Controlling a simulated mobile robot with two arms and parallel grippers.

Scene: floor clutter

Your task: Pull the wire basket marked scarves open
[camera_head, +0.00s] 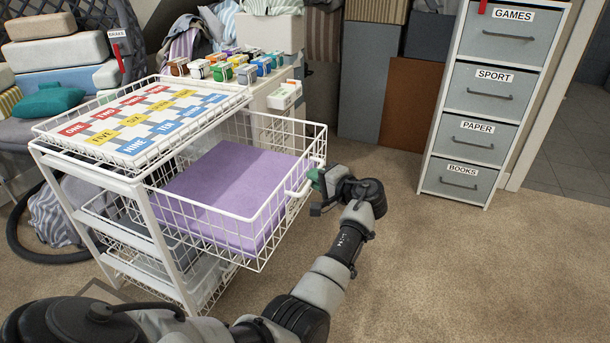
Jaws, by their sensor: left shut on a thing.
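A white wire basket (208,216) stands pulled out to the right from the white rack (165,245), with a flat purple folded cloth or block (222,190) in it. I cannot read a scarves mark on it. My left gripper (312,183) is at the basket's front right side, shut on its white handle (300,189). The fingertips are small and partly hidden. Lower wire baskets (125,225) sit inside the rack under the open one. My right gripper is not in view.
A tray with a coloured word mat (140,118) tops the rack. Small coloured boxes (222,70) stand behind. A drawer unit (485,100) marked games, sport, paper and books stands at the right. A black hose (22,240) lies at the left. The carpet (470,270) at the right is clear.

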